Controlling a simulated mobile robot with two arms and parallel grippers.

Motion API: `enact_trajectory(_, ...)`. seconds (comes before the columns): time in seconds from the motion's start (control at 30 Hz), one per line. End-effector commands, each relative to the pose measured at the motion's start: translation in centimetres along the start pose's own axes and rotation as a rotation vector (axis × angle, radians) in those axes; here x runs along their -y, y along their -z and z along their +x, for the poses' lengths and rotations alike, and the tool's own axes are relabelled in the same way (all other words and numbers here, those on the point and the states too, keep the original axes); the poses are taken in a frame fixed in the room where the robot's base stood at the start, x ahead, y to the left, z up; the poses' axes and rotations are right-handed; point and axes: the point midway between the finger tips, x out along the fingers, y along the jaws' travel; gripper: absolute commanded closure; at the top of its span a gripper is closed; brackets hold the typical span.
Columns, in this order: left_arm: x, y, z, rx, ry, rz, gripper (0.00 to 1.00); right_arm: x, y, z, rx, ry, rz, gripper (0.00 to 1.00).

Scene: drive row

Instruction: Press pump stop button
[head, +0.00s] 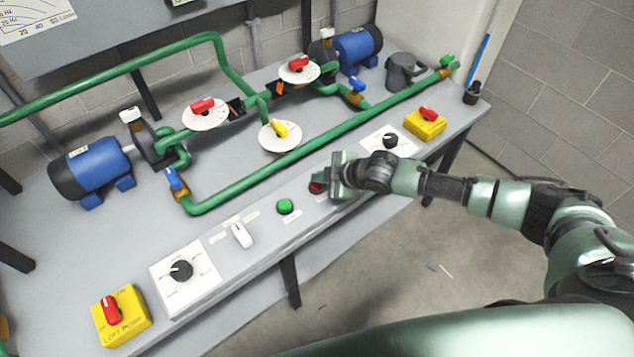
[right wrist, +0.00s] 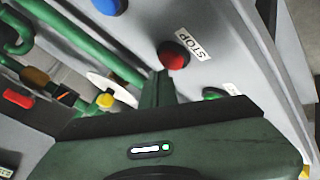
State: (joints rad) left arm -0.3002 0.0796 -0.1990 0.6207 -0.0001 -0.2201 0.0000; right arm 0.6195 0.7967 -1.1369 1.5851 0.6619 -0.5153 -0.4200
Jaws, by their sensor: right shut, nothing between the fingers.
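The red stop button (head: 316,187) sits on the grey bench top, partly covered by my right gripper in the head view. In the right wrist view the red button (right wrist: 173,56) shows beside its STOP label (right wrist: 194,45). My right gripper (head: 334,176) is shut and empty. Its fingertips (right wrist: 163,76) appear right at the button's edge; I cannot tell whether they touch it. The green button (head: 285,206) lies to the left of the red one. My left gripper is not in view.
Green pipes (head: 300,148) run along the bench behind the buttons. A white switch (head: 241,235), a left dial (head: 181,271) and a yellow switch box (head: 122,318) stand left along the front edge. Another yellow box (head: 425,124) stands right. The floor in front is clear.

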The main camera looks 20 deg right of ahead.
Motion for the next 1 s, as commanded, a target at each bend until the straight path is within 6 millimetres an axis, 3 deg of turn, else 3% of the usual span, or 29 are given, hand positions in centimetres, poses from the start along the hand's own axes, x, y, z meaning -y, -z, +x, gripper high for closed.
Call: enact_trajectory(1.0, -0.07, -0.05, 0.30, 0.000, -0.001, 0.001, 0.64, 0.53, -0.50, 0.68, 0.000, 0.000, 0.000, 1.00)
